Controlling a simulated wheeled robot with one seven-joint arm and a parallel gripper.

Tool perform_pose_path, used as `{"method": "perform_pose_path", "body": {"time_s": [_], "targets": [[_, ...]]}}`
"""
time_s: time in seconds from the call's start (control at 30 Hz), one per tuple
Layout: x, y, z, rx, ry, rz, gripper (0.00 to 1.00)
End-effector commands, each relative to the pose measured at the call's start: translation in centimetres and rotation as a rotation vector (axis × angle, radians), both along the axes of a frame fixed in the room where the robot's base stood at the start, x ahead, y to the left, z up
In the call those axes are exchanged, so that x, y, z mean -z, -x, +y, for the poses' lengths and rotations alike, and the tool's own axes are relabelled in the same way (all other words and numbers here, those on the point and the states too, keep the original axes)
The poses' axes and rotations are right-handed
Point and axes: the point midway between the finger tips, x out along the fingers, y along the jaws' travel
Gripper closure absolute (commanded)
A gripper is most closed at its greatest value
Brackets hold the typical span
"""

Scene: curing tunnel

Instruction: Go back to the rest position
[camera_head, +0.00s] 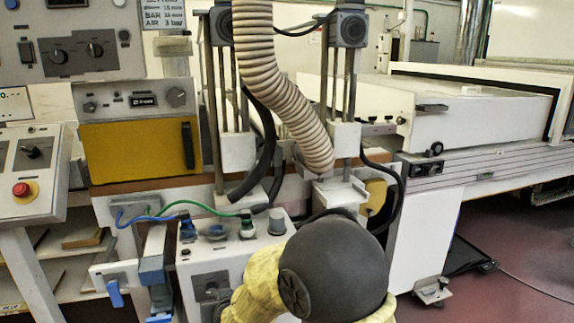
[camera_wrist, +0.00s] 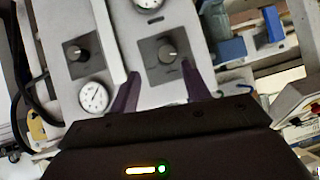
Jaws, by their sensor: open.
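My gripper (camera_wrist: 159,70) shows in the wrist view, its two dark fingers spread apart with nothing between them. It is open in front of a pale control panel (camera_wrist: 112,62) with knobs and round gauges. The distance from the fingertips to the panel is hard to tell. In the head view, my arm's yellow sleeve and dark rounded joint fill the bottom middle, and the gripper itself is not visible there.
A ribbed hose (camera_head: 268,80) hangs close behind my arm. A pale control box (camera_head: 225,250) with cables stands left of it. A console with a red button (camera_head: 21,190) is at far left. The white tunnel machine (camera_head: 470,110) is at right; open red floor (camera_head: 500,290) lies below.

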Motion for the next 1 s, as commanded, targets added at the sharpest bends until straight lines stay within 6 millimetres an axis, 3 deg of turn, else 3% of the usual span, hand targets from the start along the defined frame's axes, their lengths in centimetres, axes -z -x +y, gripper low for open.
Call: {"method": "perform_pose_path", "body": {"time_s": [0.03, 0.1, 0.3, 0.5, 0.8, 1.0], "targets": [[-0.3, 0.0, -3.4, 0.023, 0.022, 0.043, 0.53], [-0.2, 0.6, -7.6, 0.047, 0.055, 0.117, 0.53], [0.2, 5.0, -18.8, 0.14, 0.142, 0.334, 0.53], [0.7, 10.6, -26.5, 0.235, 0.198, 0.516, 0.53], [0.4, 17.8, -33.0, 0.347, 0.245, 0.709, 0.53], [-2.8, 17.5, -32.7, 0.34, 0.245, 0.703, 0.53]]}}
